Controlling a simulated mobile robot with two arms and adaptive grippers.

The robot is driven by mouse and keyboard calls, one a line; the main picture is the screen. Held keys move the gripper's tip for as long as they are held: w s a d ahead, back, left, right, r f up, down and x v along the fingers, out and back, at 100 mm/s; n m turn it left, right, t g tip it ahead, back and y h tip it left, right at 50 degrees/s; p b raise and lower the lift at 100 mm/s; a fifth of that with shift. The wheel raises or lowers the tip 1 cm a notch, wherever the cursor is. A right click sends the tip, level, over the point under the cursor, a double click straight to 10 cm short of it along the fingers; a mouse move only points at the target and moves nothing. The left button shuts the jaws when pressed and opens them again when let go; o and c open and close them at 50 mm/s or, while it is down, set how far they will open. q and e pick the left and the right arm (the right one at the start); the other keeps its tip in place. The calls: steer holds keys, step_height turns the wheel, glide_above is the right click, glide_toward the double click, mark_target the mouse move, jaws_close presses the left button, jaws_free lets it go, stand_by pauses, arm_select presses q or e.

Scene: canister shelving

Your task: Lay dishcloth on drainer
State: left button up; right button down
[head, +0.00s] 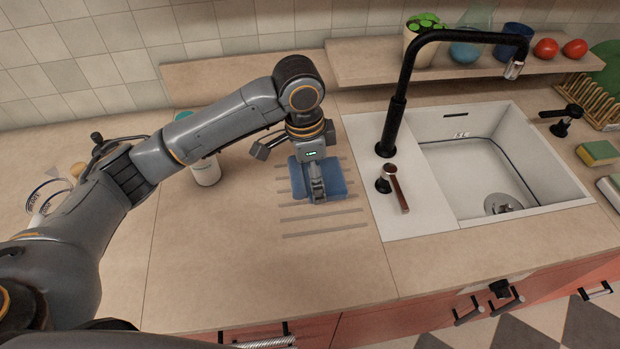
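The blue dishcloth (335,178) is at the drainer (325,219), a set of parallel grooves in the worktop left of the sink. My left gripper (317,190) points down at the dishcloth, with a finger in front of it and cloth showing on both sides. It appears shut on the dishcloth; the far finger is hidden. I cannot tell whether the cloth touches the grooves. My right gripper is not in view.
The sink (480,165) with a black tap (398,105) lies right of the drainer. A white bottle (206,172) stands behind my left forearm. A shelf (380,66) with a plant pot runs along the back. The worktop in front of the drainer is clear.

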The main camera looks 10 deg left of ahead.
arm_select(q)
steer(key=w+f, duration=0.1)
steer(key=w+a+f, duration=0.1)
steer(key=f, duration=0.1)
steer(key=w+f, duration=0.1)
steer(key=shift+w+a+f+p, duration=0.25)
steer(key=shift+a+f+p, duration=0.05)
steer(key=shift+a+p, duration=0.1)
steer(key=shift+w+a+f, duration=0.1)
steer(key=shift+w+f, duration=0.25)
steer(key=shift+f, duration=0.15)
steer(key=f, duration=0.1)
steer(key=f+p, duration=0.1)
steer(key=f, duration=0.1)
steer(key=shift+w+a+p, duration=0.15)
steer(key=shift+w+p, duration=0.05)
steer(key=shift+p, duration=0.1)
steer(key=shift+f, duration=0.25)
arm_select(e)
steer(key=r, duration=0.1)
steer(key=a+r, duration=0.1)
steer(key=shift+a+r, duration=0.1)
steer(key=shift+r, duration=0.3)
arm_select(q)
steer(key=shift+f, duration=0.15)
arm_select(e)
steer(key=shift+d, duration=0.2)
